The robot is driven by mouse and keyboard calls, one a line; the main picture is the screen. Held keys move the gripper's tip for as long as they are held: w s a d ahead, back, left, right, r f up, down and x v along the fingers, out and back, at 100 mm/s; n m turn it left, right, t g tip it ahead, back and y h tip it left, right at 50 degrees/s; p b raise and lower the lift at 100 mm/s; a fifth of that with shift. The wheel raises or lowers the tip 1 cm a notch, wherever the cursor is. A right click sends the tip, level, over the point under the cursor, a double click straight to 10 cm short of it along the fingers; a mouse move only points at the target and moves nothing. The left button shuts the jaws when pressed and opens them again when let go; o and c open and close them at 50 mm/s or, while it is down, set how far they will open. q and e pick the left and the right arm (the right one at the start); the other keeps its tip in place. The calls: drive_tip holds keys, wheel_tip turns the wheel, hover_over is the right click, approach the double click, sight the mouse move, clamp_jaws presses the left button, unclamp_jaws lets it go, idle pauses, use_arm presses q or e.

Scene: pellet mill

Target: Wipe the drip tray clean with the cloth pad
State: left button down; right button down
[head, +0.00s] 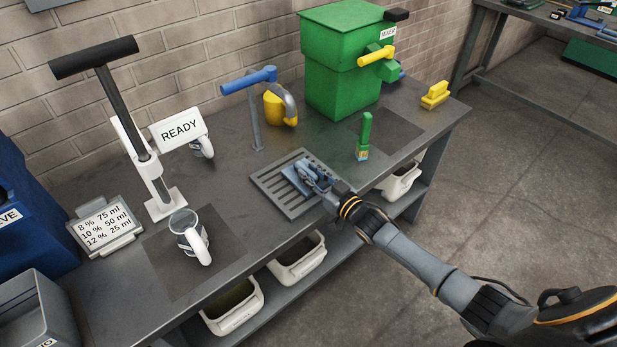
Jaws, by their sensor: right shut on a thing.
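The drip tray (268,185) is a grey slotted tray on the bench top, below the blue-handled tap. My right gripper (309,174) reaches in from the right and is over the tray. It is shut on the blue cloth pad (290,173), which is at the tray's slots. I cannot tell whether the pad presses on them. The gripper and pad hide the middle and right part of the tray. My left gripper is not in view.
The tap (256,110) stands behind the tray. A green mixer (342,70), a green-handled brush (364,135) and a yellow brush (434,95) are to the right. A measuring jug (186,234) and a press stand (161,200) are to the left. White bins (298,262) sit below.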

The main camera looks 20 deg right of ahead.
drive_tip(key=shift+w+d+f, duration=0.1)
drive_tip(key=shift+w+d, duration=0.05)
drive_tip(key=shift+d, duration=0.45)
drive_tip(key=d+b, duration=0.1)
drive_tip(key=w+d, duration=0.1)
drive_tip(key=d, duration=0.1)
drive_tip(key=shift+w+d+b, duration=0.1)
drive_tip(key=shift+b, duration=0.3)
drive_tip(key=shift+w+d, duration=0.15)
drive_tip(key=shift+d, duration=0.3)
